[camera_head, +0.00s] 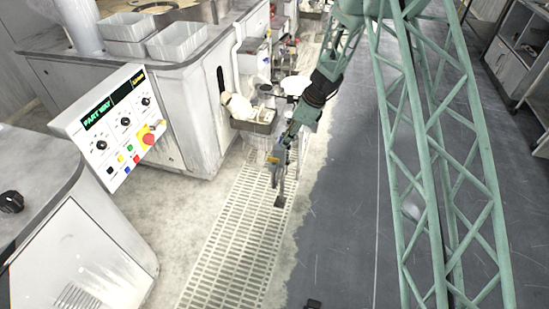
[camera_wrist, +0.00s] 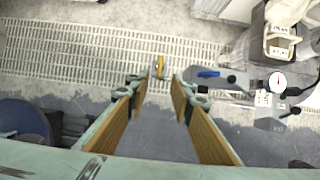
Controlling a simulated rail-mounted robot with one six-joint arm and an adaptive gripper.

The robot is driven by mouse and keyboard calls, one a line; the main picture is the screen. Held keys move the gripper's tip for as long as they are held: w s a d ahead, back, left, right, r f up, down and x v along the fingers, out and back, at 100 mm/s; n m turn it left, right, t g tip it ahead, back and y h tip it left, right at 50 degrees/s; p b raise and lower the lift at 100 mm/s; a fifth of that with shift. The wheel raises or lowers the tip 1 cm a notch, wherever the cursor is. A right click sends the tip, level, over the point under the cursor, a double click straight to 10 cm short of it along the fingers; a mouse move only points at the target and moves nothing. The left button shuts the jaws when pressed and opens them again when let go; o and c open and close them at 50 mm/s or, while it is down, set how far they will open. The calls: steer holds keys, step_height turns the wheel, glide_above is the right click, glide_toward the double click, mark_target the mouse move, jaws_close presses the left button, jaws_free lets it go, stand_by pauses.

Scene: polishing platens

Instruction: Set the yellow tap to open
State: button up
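A small upright yellow piece (camera_wrist: 160,67), which looks like the yellow tap's handle, shows in the wrist view over the pale floor grating. It lies just beyond and between my fingertips, apart from both as far as I can tell. My gripper (camera_wrist: 158,88) is open and empty, its two brown-padded fingers wide apart. In the head view the end of my arm hangs over the grating, and the tap cannot be made out clearly there. A control panel (camera_head: 115,122) carries a display (camera_head: 112,104) with green letters reading "PART WAY".
In the wrist view a blue handle (camera_wrist: 208,74) and a round gauge (camera_wrist: 278,82) stand right of the yellow piece. The head view shows a grey machine cabinet (camera_head: 180,85) at left, the floor grating (camera_head: 235,235), and clear dark floor (camera_head: 345,220) to its right.

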mark_target(274, 158)
steer(key=shift+b+x, duration=1.2)
steer(key=shift+x, duration=5.55)
steer(key=shift+a, duration=0.1)
jaws_close()
